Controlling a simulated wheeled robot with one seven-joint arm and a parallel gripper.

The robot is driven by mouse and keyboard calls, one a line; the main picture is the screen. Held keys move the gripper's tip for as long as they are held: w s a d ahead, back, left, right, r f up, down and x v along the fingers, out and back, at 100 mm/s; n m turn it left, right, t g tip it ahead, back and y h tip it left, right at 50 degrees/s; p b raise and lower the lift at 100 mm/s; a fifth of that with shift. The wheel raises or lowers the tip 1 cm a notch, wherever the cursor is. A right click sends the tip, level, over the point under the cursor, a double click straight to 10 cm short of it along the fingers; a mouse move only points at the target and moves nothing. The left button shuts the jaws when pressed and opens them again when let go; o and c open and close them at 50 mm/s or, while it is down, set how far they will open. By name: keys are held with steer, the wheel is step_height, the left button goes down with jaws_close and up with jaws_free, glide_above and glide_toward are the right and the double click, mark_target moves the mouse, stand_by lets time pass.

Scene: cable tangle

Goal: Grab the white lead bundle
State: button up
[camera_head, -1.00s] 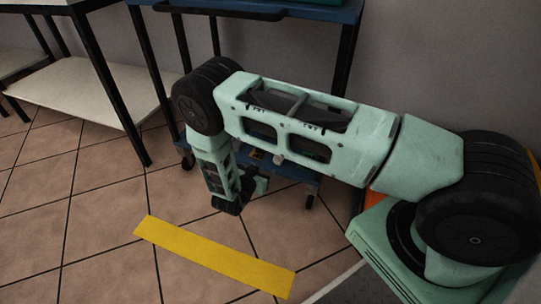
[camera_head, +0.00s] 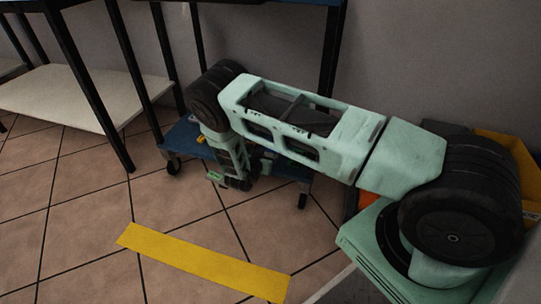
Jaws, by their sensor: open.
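My gripper (camera_head: 240,181) hangs at the end of my arm, pointing down, in front of the low blue shelf of the cart. It is small and dark in this view, and its jaws are open. I see no white lead bundle in this view; my arm covers part of the cart's lower shelf.
A wheeled cart with black legs and a low blue shelf (camera_head: 183,142) stands against the grey wall. A table with a pale lower shelf (camera_head: 62,92) is at the left. A yellow floor strip (camera_head: 205,263) lies on open tiles. A yellow bin (camera_head: 512,150) is at the right.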

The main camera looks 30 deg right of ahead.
mark_target(269, 153)
steer(key=b+x, duration=0.2)
steer(key=x, duration=0.2)
steer(key=shift+f, duration=0.15)
steer(key=shift+s, duration=0.1)
steer(key=c, duration=1.1)
